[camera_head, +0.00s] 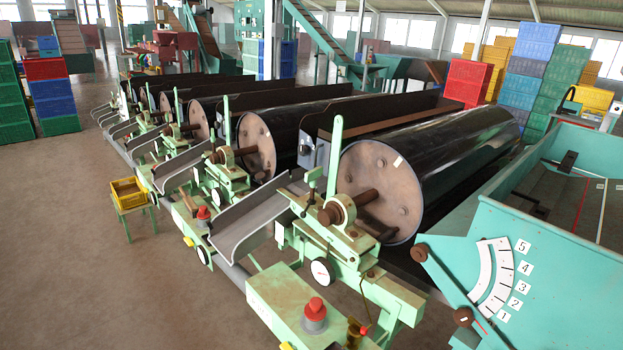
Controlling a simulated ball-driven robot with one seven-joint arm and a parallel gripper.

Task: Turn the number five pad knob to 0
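I cannot tell which knob is the number five pad knob; no label for it is legible. A teal panel (560,290) at the lower right has a curved white scale (497,280) with number plates 1 to 5. A teal lever lies beside the scale, with a brown knob (462,316) at its lower end near 1 and another brown knob (419,252) at its upper end. My gripper is not in view.
Several black drums (445,165) with rusty end plates stand in a row. A grey chute (255,220) and red buttons (315,308) on a green box are in front. A small yellow crate (128,190) stands left. Open floor (70,270) lies at lower left. Stacked crates (530,80) stand behind.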

